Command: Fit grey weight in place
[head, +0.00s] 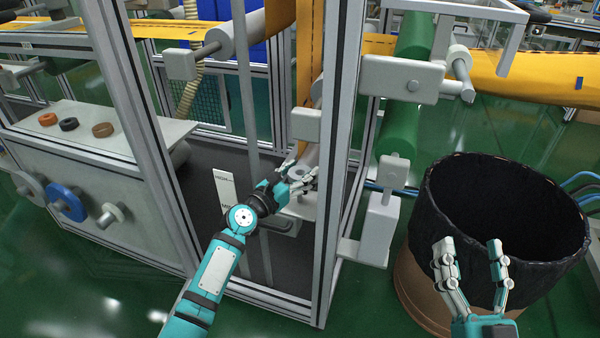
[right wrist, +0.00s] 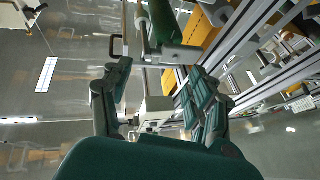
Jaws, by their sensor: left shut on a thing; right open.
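My left gripper (head: 298,177) reaches inside the machine frame and is shut on a small grey piece (head: 300,170), probably the grey weight. The fingers hide most of it. It is just above a light grey block or ledge (head: 303,206) beside the front post; I cannot tell whether they touch. My right gripper (head: 470,245) is open and empty, with its fingers spread in front of the dark-lined drum. Its fingers also show in the right wrist view (right wrist: 160,95), apart, with nothing between them.
The frame's front post (head: 340,150) stands close right of my left gripper. A dark-lined drum (head: 430,205) stands at the right. A grey disc (head: 28,188) and a blue disc (head: 66,203) sit on the left panel. Brown, black and orange rings lie on the shelf (head: 130,125) above.

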